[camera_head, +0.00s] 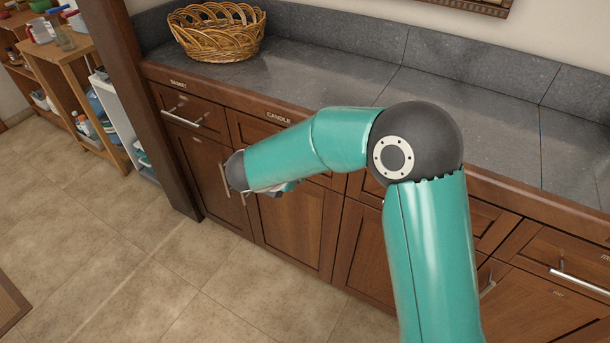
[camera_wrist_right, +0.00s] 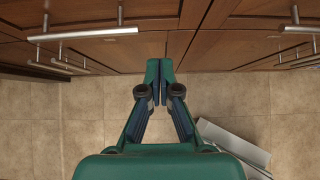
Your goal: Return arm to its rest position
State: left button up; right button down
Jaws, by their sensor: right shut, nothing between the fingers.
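My right arm (camera_head: 420,240) crosses the head view from the lower right, bends at a dark joint and reaches left in front of the cabinet doors. Its far end stops beside a cabinet door handle; I cannot tell whether they touch. My right gripper (camera_wrist_right: 159,72) shows in the right wrist view with its two green fingertips together and nothing between them. In the head view the fingers are hidden behind the arm. My left gripper is not in view.
Wooden cabinets (camera_head: 300,230) with metal handles run below a dark stone counter (camera_head: 300,75). A wicker basket (camera_head: 215,32) stands at the counter's back left. A wooden shelf (camera_head: 65,70) with containers stands at left.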

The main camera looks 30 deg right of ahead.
jog(key=s+a+f+m+g+y+p, duration=0.1)
jog(key=s+a+f+m+y, duration=0.3)
jog(key=s+m, duration=0.4)
jog(key=s+a+f+m+g+y+p, duration=0.1)
jog(key=s+a+f+m+y+p, duration=0.3)
jog(key=s+a+f+m, duration=0.2)
jog(key=s+a+f+m+g+y+p, duration=0.1)
jog(key=s+a+f+m+y+p, duration=0.2)
jog(key=s+f+m, duration=0.6)
jog(key=s+a+m, duration=0.1)
jog(key=a+m, duration=0.1)
jog(key=m, duration=0.1)
jog(key=shift+f+g+y, duration=0.2)
jog(key=shift+g+y, duration=0.2)
dwell(0.4)
